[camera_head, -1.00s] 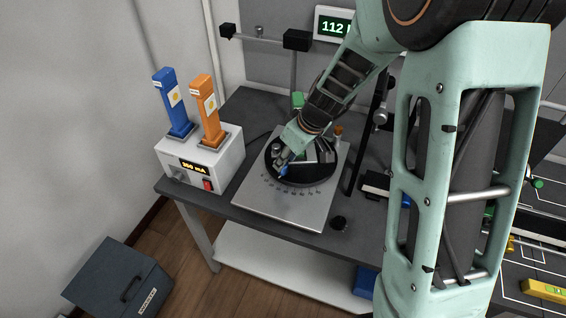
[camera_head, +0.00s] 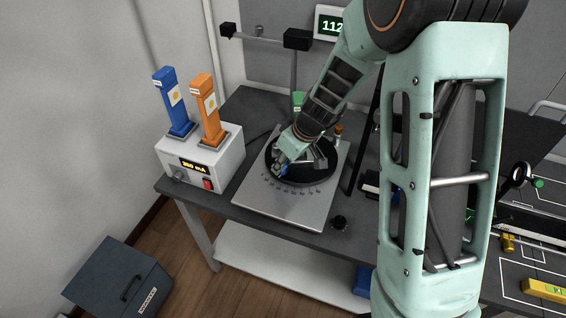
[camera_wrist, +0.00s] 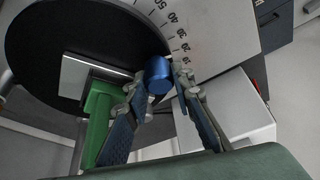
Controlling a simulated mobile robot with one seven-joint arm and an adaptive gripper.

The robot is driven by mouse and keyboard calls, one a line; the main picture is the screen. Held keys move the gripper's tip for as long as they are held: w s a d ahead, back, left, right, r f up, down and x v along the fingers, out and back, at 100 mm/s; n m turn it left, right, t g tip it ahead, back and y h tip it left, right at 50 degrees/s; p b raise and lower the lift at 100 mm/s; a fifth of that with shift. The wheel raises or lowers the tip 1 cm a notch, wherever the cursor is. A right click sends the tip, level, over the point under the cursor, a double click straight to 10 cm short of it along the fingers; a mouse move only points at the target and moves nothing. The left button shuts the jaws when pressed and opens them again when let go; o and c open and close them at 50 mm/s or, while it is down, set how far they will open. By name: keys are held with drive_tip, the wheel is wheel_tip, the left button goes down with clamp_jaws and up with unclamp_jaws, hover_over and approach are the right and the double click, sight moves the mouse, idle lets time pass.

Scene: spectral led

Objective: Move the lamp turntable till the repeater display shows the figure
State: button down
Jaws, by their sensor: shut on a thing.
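The lamp turntable is a black disc (camera_head: 300,178) on a grey plate (camera_head: 262,205) with a degree scale printed around it. In the wrist view the black disc (camera_wrist: 60,28) fills the upper left, with scale figures such as 50, 40, 30, 20 and 10 beside it. My gripper (camera_head: 284,170) is at the disc's front left edge. In the wrist view my gripper (camera_wrist: 158,82) is shut on a blue knob (camera_wrist: 158,75) at the disc's rim.
A white supply box (camera_head: 215,172) showing 350 mA stands left of the plate, holding a blue lamp stick (camera_head: 171,102) and an orange one (camera_head: 207,110). A post with a crossbar (camera_head: 265,38) rises behind the disc.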

drive_tip(key=shift+d+f+b, duration=0.1)
drive_tip(key=shift+f+b, duration=0.1)
drive_tip(key=shift+b, duration=0.45)
drive_tip(key=shift+s+d+n+b, duration=0.1)
drive_tip(key=shift+n+b, duration=0.2)
drive_tip(key=shift+b, duration=0.1)
drive_tip(key=shift+s+d+r+b, duration=0.15)
drive_tip(key=shift+d+b, duration=0.05)
drive_tip(key=shift+b, duration=0.2)
drive_tip(key=c, duration=1.9)
unclamp_jaws()
drive_tip(key=shift+c, duration=0.2)
drive_tip(key=shift+r, duration=0.15)
drive_tip(key=v, duration=1.1)
drive_tip(key=shift+d+r, duration=0.25)
drive_tip(key=shift+r, duration=0.1)
